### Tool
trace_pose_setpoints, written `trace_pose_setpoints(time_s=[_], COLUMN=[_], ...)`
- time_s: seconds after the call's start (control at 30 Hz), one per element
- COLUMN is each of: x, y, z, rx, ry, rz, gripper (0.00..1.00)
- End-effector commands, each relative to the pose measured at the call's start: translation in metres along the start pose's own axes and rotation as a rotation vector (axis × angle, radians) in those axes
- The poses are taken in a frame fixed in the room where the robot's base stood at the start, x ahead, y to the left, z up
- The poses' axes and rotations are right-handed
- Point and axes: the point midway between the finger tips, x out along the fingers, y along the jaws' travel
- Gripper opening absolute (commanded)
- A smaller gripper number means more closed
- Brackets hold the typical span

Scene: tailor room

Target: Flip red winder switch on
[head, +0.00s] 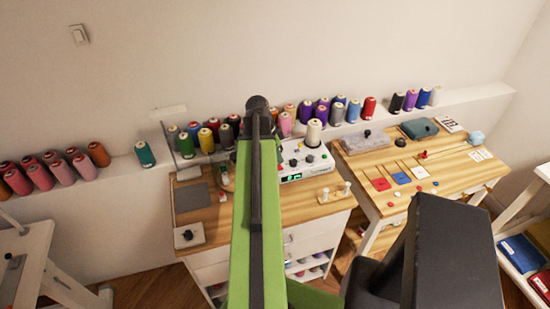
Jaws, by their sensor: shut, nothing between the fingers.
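A white control box (305,161) with a green lit display stands on the left wooden table, just right of my green arm. A cream thread cone (313,133) stands on or just behind it. A small red spot (293,162) and dark knobs show on its face; they are too small to tell if one is the red winder switch or how it is set. My arm rises across the middle of the view and hides part of this table. My gripper does not show.
Thread cones line the wall ledge (120,170). A control pad with a black knob (188,235) sits at the left table's front corner.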

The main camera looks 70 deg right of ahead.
Motion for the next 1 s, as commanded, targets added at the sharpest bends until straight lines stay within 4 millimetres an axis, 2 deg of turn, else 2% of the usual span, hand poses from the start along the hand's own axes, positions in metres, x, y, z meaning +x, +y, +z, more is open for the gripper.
trace_pose_setpoints(time_s=[0.03, 0.17, 0.5, 0.63, 1.0], x=[0.018, 0.028, 0.026, 0.034, 0.030], y=[0.001, 0.002, 0.003, 0.005, 0.000], z=[0.006, 0.009, 0.008, 0.010, 0.009], rx=[0.000, 0.000, 0.001, 0.001, 0.001], ry=[0.000, 0.000, 0.000, 0.000, -0.002], rz=[0.000, 0.000, 0.000, 0.000, 0.001], gripper=[0.00, 0.00, 0.00, 0.00, 0.00])
